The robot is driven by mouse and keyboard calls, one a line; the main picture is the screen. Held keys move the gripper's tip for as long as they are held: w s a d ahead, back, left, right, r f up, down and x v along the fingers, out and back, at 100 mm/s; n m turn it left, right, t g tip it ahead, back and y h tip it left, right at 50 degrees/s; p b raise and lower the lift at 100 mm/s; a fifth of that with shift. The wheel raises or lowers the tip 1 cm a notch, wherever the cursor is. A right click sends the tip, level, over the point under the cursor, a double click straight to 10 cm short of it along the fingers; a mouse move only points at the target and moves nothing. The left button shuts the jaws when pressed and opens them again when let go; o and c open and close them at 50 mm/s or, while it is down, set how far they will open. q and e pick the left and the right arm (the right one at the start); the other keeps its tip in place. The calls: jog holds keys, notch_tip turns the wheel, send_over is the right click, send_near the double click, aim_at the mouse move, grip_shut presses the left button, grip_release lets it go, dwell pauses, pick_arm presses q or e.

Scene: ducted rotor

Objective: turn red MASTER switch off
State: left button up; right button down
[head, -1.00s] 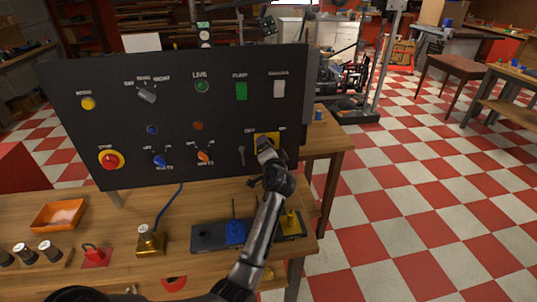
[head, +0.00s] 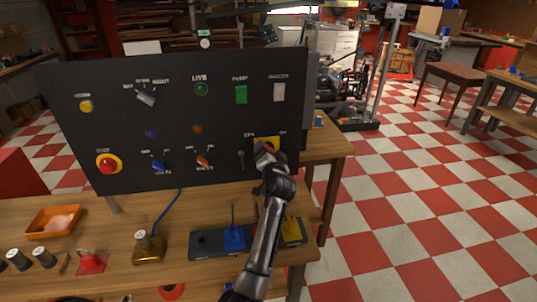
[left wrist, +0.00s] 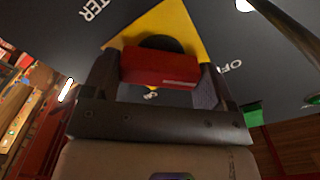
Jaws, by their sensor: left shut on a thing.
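The red MASTER switch handle (left wrist: 160,66) sits on a yellow plate (left wrist: 178,24) on the dark panel, with part of the lettering "OFF" near it. My left gripper (left wrist: 158,82) has a finger on each side of the red handle and is shut on it. In the head view the yellow plate (head: 272,142) shows at the panel's lower right, and my left gripper (head: 264,155) covers most of the switch. My right gripper is not in view.
The black control panel (head: 120,120) carries other knobs, buttons and a key switch close by. Below it, the wooden bench (head: 200,202) holds a blue joystick (head: 234,236), a yellow joystick (head: 291,231) and an orange tray (head: 53,221). Checkered floor lies open at right.

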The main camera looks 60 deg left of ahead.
pick_arm(q)
jog(key=o, duration=0.8)
jog(key=shift+o, duration=0.2)
jog(key=p+v, duration=0.1)
jog(key=v, duration=1.3)
jog(key=shift+a, duration=0.1)
